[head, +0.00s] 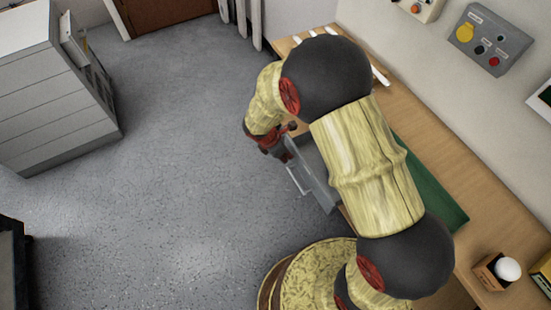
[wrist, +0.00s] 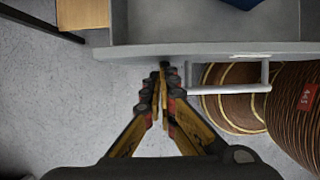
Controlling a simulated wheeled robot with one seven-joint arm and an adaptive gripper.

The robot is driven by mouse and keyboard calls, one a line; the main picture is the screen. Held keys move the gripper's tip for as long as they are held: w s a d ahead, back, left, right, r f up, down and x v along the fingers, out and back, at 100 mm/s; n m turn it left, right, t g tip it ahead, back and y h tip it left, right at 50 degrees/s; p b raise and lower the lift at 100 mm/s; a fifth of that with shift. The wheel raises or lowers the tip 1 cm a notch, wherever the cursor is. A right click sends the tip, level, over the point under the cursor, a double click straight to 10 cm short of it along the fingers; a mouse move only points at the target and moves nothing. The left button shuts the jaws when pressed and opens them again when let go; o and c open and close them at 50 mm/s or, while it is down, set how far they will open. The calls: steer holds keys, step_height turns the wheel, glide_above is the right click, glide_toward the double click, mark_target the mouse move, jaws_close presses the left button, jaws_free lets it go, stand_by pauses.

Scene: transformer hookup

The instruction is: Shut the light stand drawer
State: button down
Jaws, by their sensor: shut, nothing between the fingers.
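A light grey drawer (head: 318,180) stands pulled out from under the wooden workbench, partly hidden behind my arm. Its front panel (wrist: 200,49) spans the upper part of the wrist view, with a pale bar handle (wrist: 232,89) right of centre. My gripper (wrist: 163,70) is shut and empty, its fingertips at the lower edge of the panel, left of the handle. I cannot tell whether they touch it. In the head view my gripper (head: 276,146) is beside the far end of the drawer. Part of a dark blue thing (wrist: 242,3) shows inside the drawer.
The wooden workbench (head: 492,215) runs along the right wall, with a green mat (head: 437,195) on it. Brown coiled drums (wrist: 292,115) stand below the handle in the wrist view. A grey cabinet (head: 50,100) stands far left. The floor (head: 160,190) between is clear.

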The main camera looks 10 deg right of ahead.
steer(key=w+d+p, duration=0.1)
steer(key=w+d, duration=0.1)
steer(key=d, duration=0.4)
steer(key=w+d+p, duration=0.2)
steer(key=d, duration=0.4)
steer(key=w+d+p, duration=0.1)
steer(key=w+d, duration=0.1)
steer(key=d, duration=0.4)
steer(key=shift+d+p, duration=0.25)
steer(key=shift+p, duration=0.1)
steer(key=a, duration=0.2)
steer(key=s+a, duration=0.1)
steer(key=a, duration=0.1)
steer(key=shift+s+a+r+p, duration=0.1)
steer(key=shift+a+r+p, duration=0.1)
steer(key=shift+p, duration=0.1)
steer(key=p+v, duration=0.3)
steer(key=v, duration=0.6)
steer(key=shift+r, duration=0.25)
steer(key=shift+s, duration=0.1)
